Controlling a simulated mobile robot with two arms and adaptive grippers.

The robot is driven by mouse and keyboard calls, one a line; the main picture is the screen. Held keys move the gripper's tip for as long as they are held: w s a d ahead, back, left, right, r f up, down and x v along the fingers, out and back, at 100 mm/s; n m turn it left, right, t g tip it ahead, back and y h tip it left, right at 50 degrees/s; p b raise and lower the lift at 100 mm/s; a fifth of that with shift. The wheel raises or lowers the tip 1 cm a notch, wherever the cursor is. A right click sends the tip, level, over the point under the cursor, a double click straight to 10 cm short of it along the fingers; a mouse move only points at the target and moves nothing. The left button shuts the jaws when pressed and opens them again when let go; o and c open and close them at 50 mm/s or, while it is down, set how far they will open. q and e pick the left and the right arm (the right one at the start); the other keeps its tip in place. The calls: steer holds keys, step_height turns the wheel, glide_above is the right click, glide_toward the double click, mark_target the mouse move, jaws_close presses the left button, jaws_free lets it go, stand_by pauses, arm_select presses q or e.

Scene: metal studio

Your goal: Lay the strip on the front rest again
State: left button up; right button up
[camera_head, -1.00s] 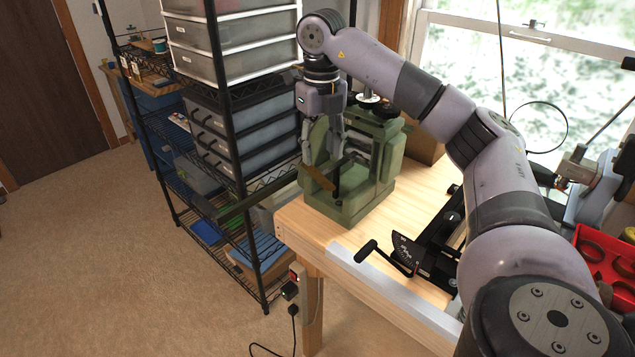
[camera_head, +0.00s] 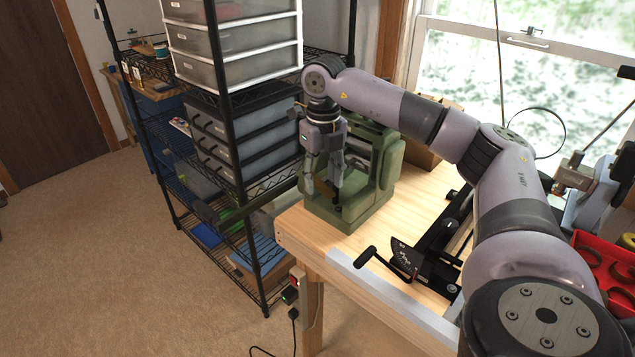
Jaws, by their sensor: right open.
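The strip (camera_head: 326,190), a small brown flat piece, shows low at the front of the green machine (camera_head: 365,208) on the wooden bench. My right gripper (camera_head: 322,193) points down in front of the machine, its two fingers apart, one on each side of the strip in the picture. Whether the fingers touch the strip cannot be told. The front rest is hard to make out; the fingers and the machine's body hide the area under the strip. My left gripper is not in view.
A wire shelf with drawers (camera_head: 240,117) stands behind left. A black tool with a handle (camera_head: 412,258) lies on the bench, with a red bin (camera_head: 603,262) at right. The bench's front left corner is bare.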

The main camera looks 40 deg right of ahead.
steer(key=shift+f, duration=0.2)
jaws_close()
stand_by(0.4)
